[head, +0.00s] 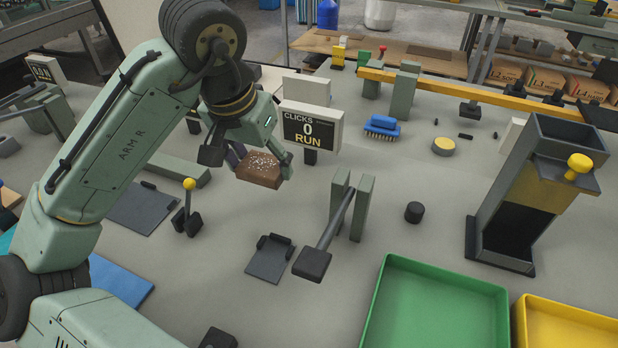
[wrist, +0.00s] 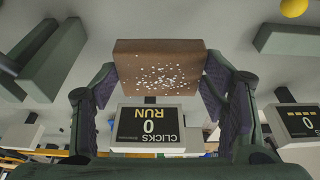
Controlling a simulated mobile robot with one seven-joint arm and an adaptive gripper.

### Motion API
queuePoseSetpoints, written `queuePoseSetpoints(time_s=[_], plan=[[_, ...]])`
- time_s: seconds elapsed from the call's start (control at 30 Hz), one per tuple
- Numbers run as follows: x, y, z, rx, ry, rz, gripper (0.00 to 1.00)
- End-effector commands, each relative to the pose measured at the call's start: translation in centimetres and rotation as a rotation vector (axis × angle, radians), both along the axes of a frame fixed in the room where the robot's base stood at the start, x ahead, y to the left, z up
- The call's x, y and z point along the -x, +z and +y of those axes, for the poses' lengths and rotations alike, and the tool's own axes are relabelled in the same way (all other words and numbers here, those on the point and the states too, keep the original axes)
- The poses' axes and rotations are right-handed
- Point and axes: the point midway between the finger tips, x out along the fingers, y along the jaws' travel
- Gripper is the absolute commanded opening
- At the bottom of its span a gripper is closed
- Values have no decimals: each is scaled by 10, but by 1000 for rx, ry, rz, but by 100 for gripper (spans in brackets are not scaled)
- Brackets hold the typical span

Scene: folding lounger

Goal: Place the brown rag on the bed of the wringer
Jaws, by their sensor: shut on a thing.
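The brown rag (head: 262,170) looks like a thick brown block with white specks on one face. My gripper (head: 264,166) is shut on it and holds it in the air, left of the middle of the table. In the wrist view the rag (wrist: 158,66) sits between both finger pads. No part is labelled as the wringer. Two grey-green uprights with a dark lever (head: 328,236) stand right of and below the rag in the head view, beside a dark flat plate (head: 270,260). I cannot tell which fixture is the wringer's bed.
A counter sign reading 0 RUN (head: 311,130) stands close behind my gripper. A yellow-knobbed lever (head: 188,205) stands to the left. A green tray (head: 437,310), a yellow tray (head: 565,325) and a tall grey chute (head: 530,195) are at right. A blue brush (head: 382,128) lies behind.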

Motion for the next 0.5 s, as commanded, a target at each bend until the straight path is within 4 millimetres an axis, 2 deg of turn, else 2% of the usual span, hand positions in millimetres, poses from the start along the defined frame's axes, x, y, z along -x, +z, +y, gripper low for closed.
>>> queuePoseSetpoints(time_s=[0.2, 0.5], plan=[[1, -38, 1, 2, 1, 4, 38], [1, -74, 0, 1, -1, 3, 38]])
